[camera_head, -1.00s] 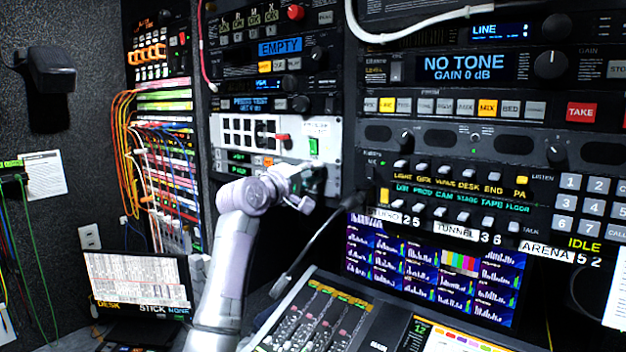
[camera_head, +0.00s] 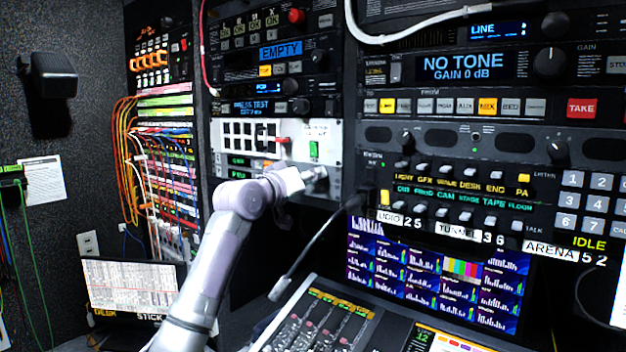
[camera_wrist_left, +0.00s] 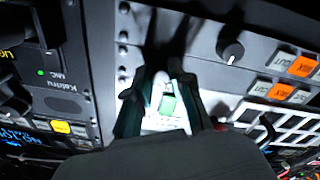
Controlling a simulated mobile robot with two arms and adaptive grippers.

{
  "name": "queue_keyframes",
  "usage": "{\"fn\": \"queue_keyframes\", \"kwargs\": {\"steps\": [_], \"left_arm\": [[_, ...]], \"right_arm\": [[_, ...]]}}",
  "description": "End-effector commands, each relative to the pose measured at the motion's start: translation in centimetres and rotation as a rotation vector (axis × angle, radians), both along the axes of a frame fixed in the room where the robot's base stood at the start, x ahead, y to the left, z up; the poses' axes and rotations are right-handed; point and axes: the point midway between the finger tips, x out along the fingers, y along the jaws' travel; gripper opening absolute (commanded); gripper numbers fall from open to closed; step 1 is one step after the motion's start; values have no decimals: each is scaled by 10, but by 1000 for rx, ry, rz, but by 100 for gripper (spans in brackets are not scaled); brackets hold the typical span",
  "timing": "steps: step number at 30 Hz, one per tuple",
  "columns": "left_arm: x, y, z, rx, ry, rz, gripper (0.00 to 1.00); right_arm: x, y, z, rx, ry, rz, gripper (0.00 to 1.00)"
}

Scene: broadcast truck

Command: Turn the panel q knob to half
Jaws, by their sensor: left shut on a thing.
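My left gripper (camera_head: 318,176) reaches in from the lower left to the rack, just below the white panel (camera_head: 222,133). In the left wrist view its two dark fingers (camera_wrist_left: 163,72) close on a small dark knob at the rack face. The knob is mostly hidden by the fingers and shadow, so its pointer and setting cannot be read. The green switch (camera_head: 314,150) sits just above the gripper; it also shows between the fingers in the wrist view (camera_wrist_left: 168,105). A second dark knob with a white mark (camera_wrist_left: 231,50) stands apart beside the gripper. My right gripper is not in view.
A gooseneck microphone (camera_head: 318,235) slants close to the right of my left arm. The fader desk (camera_head: 330,325) lies below. Orange-lit buttons (camera_wrist_left: 302,66) and a red switch (camera_wrist_left: 220,126) are near the fingers. Patch cables (camera_head: 125,150) hang at the left.

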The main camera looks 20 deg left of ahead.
Motion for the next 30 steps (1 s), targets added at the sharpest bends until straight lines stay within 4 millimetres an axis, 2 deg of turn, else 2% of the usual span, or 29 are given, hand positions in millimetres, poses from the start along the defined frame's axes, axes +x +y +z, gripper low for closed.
{"fn": "queue_keyframes", "kwargs": {"steps": [1,15,30], "left_arm": [[1,0,-8,47,1,0,0],[2,0,-8,436,-139,-4,0],[2,0,-8,636,-213,-7,0]], "right_arm": [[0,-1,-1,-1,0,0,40],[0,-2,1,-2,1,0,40],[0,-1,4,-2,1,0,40]]}}
